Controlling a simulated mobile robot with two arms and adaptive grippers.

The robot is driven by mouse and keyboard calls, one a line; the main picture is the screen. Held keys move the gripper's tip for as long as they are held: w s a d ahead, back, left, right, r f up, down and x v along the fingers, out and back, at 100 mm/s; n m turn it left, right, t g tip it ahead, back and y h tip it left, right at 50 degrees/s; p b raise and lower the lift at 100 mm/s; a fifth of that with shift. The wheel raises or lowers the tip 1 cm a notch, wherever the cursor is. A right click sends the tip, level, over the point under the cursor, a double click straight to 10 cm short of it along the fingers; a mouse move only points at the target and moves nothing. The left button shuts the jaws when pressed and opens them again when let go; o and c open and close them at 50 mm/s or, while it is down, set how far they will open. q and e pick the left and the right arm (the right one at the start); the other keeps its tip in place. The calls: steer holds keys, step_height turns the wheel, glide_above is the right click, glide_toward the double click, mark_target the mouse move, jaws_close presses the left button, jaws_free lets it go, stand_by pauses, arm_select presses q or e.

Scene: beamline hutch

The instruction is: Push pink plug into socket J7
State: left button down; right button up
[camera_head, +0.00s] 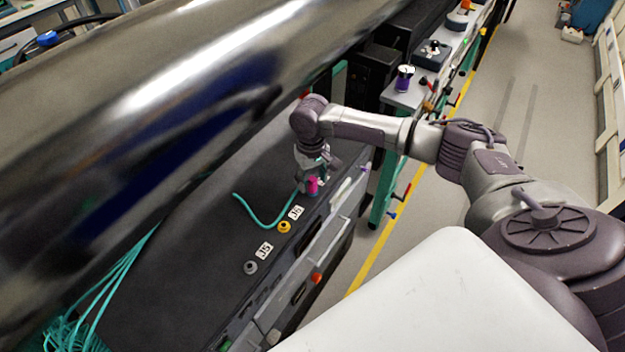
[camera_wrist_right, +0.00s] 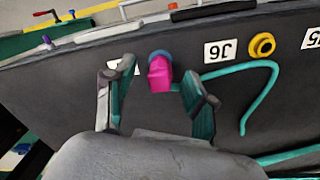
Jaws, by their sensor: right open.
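The pink plug (camera_head: 313,186) is at the front edge of the dark panel, with a teal cable (camera_head: 262,218) leading from it. In the right wrist view the pink plug (camera_wrist_right: 160,73) is at a blue ring socket (camera_wrist_right: 159,55), overlapping it; how deep it sits cannot be told. A white label (camera_wrist_right: 126,70) beside it is mostly hidden by a finger, so J7 cannot be read. My right gripper (camera_wrist_right: 160,88) is open, its fingers on either side of the plug with gaps. It also shows over the plug in the head view (camera_head: 318,174). My left gripper is not in view.
The yellow socket (camera_head: 284,227) by label J6 and the grey socket (camera_head: 251,267) by label J5 are empty. A large shiny metal cylinder (camera_head: 150,100) covers the upper left. Several teal cables (camera_head: 105,285) hang at the lower left.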

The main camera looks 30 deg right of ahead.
mark_target(311, 179)
step_height(311, 179, up, 11)
steer(key=s+a+f+n, duration=0.1)
steer(key=s+a+f, duration=0.1)
steer(key=a+f, duration=0.1)
steer(key=s+a+f+n+y, duration=0.1)
steer(key=s+a+f, duration=0.1)
steer(key=a, duration=0.3)
steer(key=s+a+f+n, duration=0.2)
steer(key=s+a+f, duration=0.1)
steer(key=a+f, duration=0.1)
steer(key=shift+a+t, duration=0.4)
steer(key=shift+a, duration=0.05)
steer(key=s+a+f+n+t+y, duration=0.1)
steer(key=s+a, duration=0.2)
steer(key=s, duration=0.2)
steer(key=s+a+f+t+y, duration=0.1)
steer(key=s+a, duration=0.2)
steer(key=s, duration=0.2)
steer(key=s+d+m+h, duration=0.2)
steer(key=s+d, duration=0.5)
steer(key=s, duration=0.2)
step_height(311, 179, down, 30)
steer(key=s+f+b, duration=0.1)
steer(key=s+b, duration=0.2)
steer(key=s+d+f+g+b, duration=0.1)
steer(key=s+d+f, duration=0.2)
steer(key=s+f, duration=1.2)
steer(key=shift+s+f+g+h+b, duration=0.15)
steer(key=shift+f+g+h+b, duration=0.2)
steer(key=shift+g+h+b, duration=0.05)
